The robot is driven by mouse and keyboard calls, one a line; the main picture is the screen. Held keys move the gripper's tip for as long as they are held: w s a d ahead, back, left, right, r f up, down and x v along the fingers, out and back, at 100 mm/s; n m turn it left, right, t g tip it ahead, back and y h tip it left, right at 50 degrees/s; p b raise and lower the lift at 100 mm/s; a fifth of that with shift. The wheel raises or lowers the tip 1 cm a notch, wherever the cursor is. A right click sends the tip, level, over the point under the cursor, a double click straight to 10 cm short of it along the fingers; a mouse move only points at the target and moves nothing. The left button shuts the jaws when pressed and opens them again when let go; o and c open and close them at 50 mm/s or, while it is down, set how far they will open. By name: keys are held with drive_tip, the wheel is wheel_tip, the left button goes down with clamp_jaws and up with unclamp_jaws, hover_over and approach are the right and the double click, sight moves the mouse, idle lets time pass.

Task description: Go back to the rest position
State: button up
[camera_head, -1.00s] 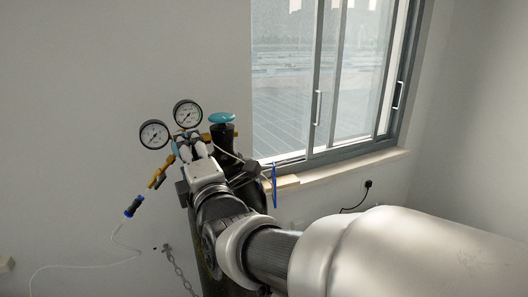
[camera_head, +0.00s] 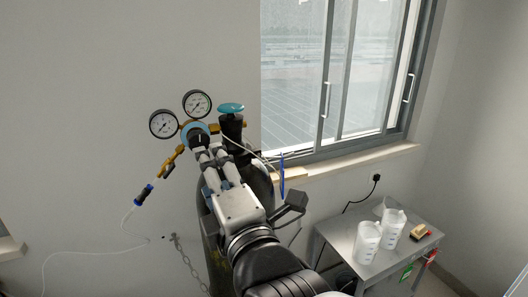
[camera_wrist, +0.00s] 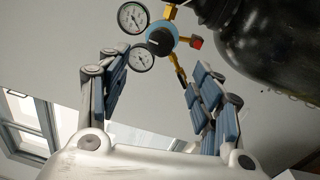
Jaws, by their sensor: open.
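My gripper (camera_head: 212,160) reaches toward the pressure regulator in the head view, in front of the gas cylinder. In the wrist view my gripper (camera_wrist: 160,92) is open, with its two blue-padded fingers apart and nothing between them. The regulator (camera_head: 196,131) has a blue ring, a dark knob and two round gauges; it also shows in the wrist view (camera_wrist: 161,39), beyond the fingertips and apart from them. The black gas cylinder (camera_head: 262,182) with a teal top valve (camera_head: 231,108) stands behind my gripper, partly hidden by my arm.
A metal side table (camera_head: 345,241) at the right holds two white beakers (camera_head: 367,242) and small items. A window (camera_head: 335,75) with a sill is behind. A thin tube (camera_head: 85,251) and a chain (camera_head: 189,262) hang by the wall. The wall at left is clear.

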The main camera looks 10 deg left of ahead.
drive_tip(key=shift+s+d+f, duration=0.1)
drive_tip(key=shift+s+d, duration=0.05)
drive_tip(key=shift+s, duration=0.15)
drive_tip(key=s+d+f+m+g+h, duration=0.2)
drive_tip(key=d+f+m+g+h, duration=0.1)
drive_tip(key=d+f+m, duration=0.4)
drive_tip(key=s+d+f+m+g+h, duration=0.1)
drive_tip(key=d+f+m+g+h, duration=0.1)
drive_tip(key=d+f+m+h, duration=0.5)
drive_tip(key=s+d+f+m+g, duration=0.2)
drive_tip(key=s+d+m+g, duration=0.1)
drive_tip(key=s+d+m, duration=0.2)
drive_tip(key=s+d+f+m+g, duration=0.2)
drive_tip(key=s+d+m, duration=0.4)
drive_tip(key=s, duration=0.3)
drive_tip(key=shift+d+f+g, duration=0.25)
drive_tip(key=shift+d+g, duration=0.45)
drive_tip(key=shift+d, duration=0.1)
